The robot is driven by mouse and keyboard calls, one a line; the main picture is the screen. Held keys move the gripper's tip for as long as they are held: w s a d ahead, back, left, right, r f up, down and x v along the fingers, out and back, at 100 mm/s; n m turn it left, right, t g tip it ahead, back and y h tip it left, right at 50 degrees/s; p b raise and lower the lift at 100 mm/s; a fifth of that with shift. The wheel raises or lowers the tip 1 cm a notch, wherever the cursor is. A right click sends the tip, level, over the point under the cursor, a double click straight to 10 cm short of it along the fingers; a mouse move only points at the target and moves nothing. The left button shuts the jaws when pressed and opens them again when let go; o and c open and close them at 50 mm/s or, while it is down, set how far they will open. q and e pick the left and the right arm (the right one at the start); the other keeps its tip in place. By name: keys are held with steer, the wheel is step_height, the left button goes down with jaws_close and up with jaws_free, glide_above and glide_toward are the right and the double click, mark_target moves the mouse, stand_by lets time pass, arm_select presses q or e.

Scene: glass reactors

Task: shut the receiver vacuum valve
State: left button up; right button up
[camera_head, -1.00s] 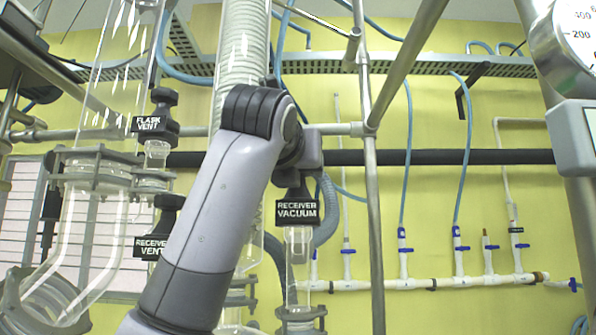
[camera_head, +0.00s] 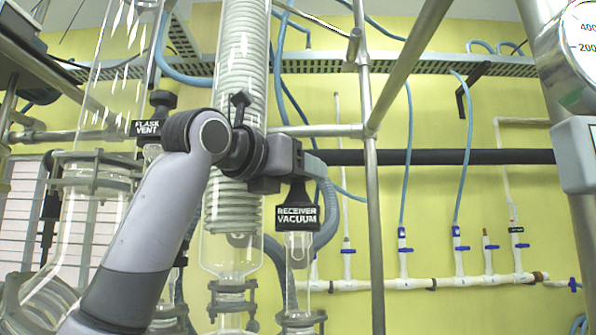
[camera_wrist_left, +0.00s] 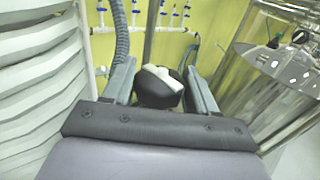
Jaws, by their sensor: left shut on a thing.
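The receiver vacuum valve (camera_head: 298,217) is a black stopcock with a white-lettered label on top of a clear glass tube. My left gripper (camera_head: 303,172) is at its top, coming in from the left, and is shut on its knob. In the left wrist view, the black knob (camera_wrist_left: 160,90) with a pale piece on top sits between the two fingers of my left gripper (camera_wrist_left: 160,88). The gripper hides most of the knob in the head view. My right gripper is in neither view.
The flask vent valve (camera_head: 146,128) is at the left, partly behind my left arm. A glass coil condenser (camera_head: 241,60) stands close behind my wrist. A metal post (camera_head: 373,220) rises just right of the valve. A steel vessel (camera_wrist_left: 265,85) shows at right in the wrist view.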

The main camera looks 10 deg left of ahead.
arm_select(q)
steer(key=o, duration=0.9)
steer(key=shift+o, duration=0.2)
steer(key=shift+n+y, duration=0.4)
steer(key=shift+y, duration=0.2)
